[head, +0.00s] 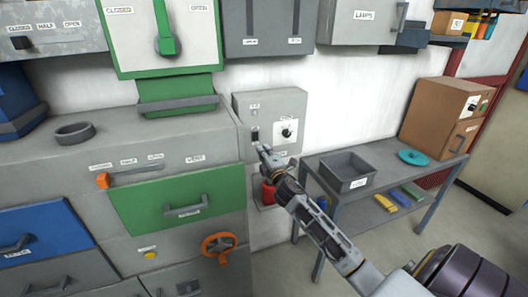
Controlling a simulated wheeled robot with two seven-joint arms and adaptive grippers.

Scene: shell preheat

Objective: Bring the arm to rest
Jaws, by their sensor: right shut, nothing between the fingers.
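My right gripper (266,151) is shut and empty. My right arm reaches in from the lower right, and the fingertips are in front of the lower left of a grey wall control box (270,104). I cannot tell whether the fingertips touch the box. A red object (267,193) shows partly behind the gripper, below the box. My left gripper is not in view.
A grey cabinet with a green drawer (160,206), a blue drawer (40,236) and an orange handwheel (218,245) stands at left. Floor shows at lower right.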

